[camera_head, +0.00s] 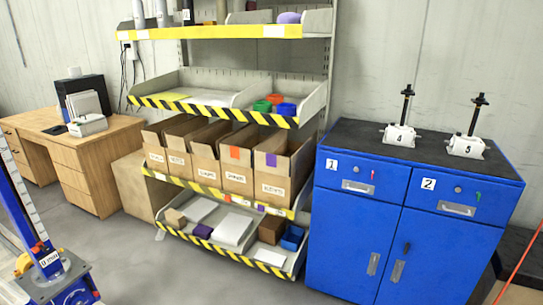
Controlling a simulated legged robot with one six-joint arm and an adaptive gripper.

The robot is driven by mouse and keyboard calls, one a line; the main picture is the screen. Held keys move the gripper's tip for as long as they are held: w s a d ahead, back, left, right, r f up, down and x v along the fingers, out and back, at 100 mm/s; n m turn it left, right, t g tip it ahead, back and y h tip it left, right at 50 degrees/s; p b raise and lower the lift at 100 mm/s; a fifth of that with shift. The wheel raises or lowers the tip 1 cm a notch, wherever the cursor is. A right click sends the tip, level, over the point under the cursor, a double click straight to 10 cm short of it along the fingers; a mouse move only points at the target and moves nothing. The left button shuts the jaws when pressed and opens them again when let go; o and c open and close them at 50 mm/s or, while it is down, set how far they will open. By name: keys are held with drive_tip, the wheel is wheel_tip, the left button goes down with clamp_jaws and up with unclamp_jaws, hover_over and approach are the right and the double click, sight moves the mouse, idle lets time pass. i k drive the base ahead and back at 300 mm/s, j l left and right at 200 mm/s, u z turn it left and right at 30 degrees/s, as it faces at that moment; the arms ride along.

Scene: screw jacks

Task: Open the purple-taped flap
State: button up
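The purple tape (271,160) is on the upper front part of the rightmost cardboard box (271,189), which stands on the middle shelf of the rack. The taped flap (262,164) looks in line with the box's front face; its exact angle is hard to tell. The box's side panels rise around its top, and its inside is mostly hidden. My gripper is not in view.
An orange-taped box (234,172) stands just left, with several more boxes beyond. A blue cabinet (400,230) with two screw jacks (400,132) (467,142) stands right. A wooden desk (80,155) is at left. Grey floor (180,275) before the rack is clear.

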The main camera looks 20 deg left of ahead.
sight(269, 163)
drive_tip(key=i+j, duration=0.3)
drive_tip(key=i, duration=0.2)
drive_tip(key=i+j, duration=0.3)
drive_tip(key=i, duration=0.2)
drive_tip(key=i+j+u, duration=0.1)
drive_tip(key=i+j, duration=0.15)
drive_tip(key=i, duration=0.2)
drive_tip(key=i+j, duration=0.25)
drive_tip(key=i, duration=0.25)
drive_tip(key=i+j, duration=0.25)
drive_tip(key=i, duration=0.25)
drive_tip(key=j+u, duration=0.05)
